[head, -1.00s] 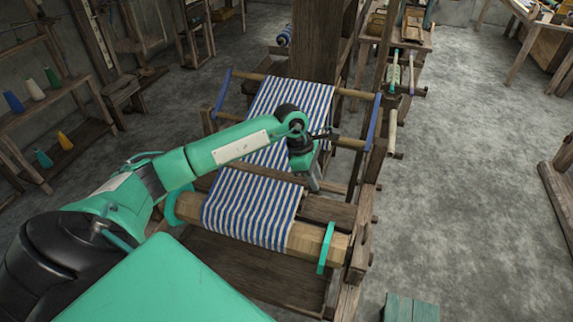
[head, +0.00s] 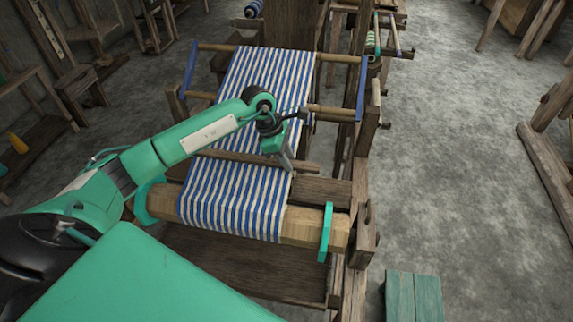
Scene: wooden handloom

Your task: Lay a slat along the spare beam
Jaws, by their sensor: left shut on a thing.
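My left gripper (head: 286,160) reaches over the blue-and-white striped cloth on the loom, pointing down near the cloth's right edge. Its fingers are shut at a thin brown wooden bar, which looks like the slat (head: 235,158). The slat lies crosswise over the cloth, and its right end sticks out past the cloth's edge. The grip itself is too small to see clearly. A thick pale beam (head: 300,227) with teal end pieces lies in front of it, partly covered by the striped cloth (head: 235,200). I cannot tell if this is the spare beam. My right gripper is out of view.
The loom's dark frame (head: 362,200) stands to the right of the cloth, with a tall post (head: 292,25) behind. Blue bars (head: 362,88) flank the cloth's far end. A teal stool (head: 413,296) stands at front right. The floor (head: 450,160) on the right is clear.

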